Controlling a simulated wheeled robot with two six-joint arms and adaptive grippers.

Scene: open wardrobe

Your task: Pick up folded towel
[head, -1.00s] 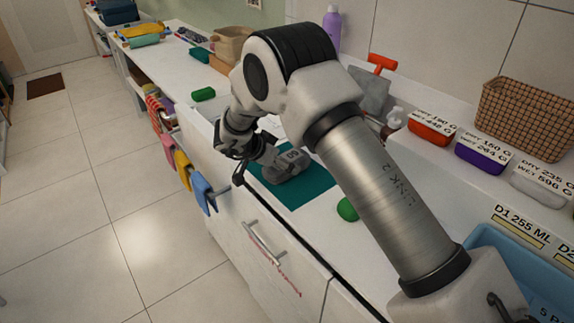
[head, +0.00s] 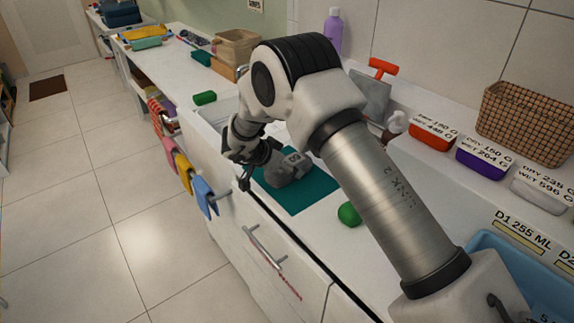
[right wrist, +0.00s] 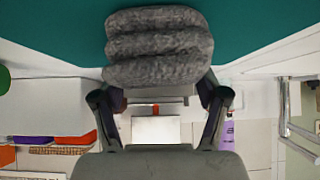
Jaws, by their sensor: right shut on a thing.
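The folded towel (head: 284,174) is a thick grey bundle above or on the teal mat (head: 312,194); the head view does not settle which. In the right wrist view the towel (right wrist: 158,45) shows stacked, rounded folds against the teal. My right gripper (right wrist: 160,92) is shut on the towel, with one dark finger on each side of its near edge. My left gripper is out of view.
A green ball (head: 349,214) is right of the mat, close to my forearm. A spray bottle (head: 393,126), labelled boxes (head: 431,133) and a wicker basket (head: 525,122) line the back right.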

